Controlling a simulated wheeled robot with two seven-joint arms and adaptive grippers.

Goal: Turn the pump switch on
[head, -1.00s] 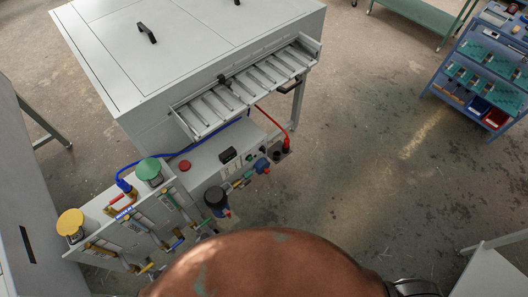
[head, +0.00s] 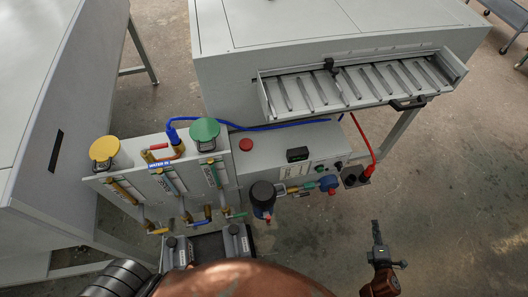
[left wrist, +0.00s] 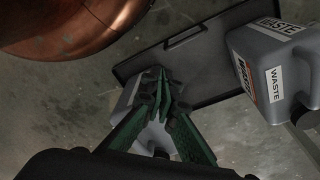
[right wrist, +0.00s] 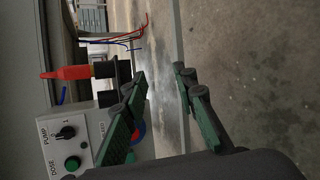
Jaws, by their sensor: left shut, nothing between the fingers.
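The pump switch is a black rotary knob (right wrist: 66,132) beside the word PUMP on a light panel (right wrist: 88,122) in the right wrist view. Its exact setting is too small to read. A green DOSE button (right wrist: 72,163) is beside it. In the head view the knob (head: 338,164) is at the right end of the panel. My right gripper (right wrist: 164,82) is open and empty, apart from the panel and right of the knob; in the head view it (head: 377,228) is below and right of the panel. My left gripper (left wrist: 161,90) is shut and empty, above a pale container.
A red plug (right wrist: 68,72) on a cable and a blue-and-red fitting (head: 328,184) are close to the knob. A black pump-like canister (head: 262,194) stands further left. A WASTE container (left wrist: 275,75) and a dark tray (left wrist: 215,60) are near my left gripper. Floor right of the panel is clear.

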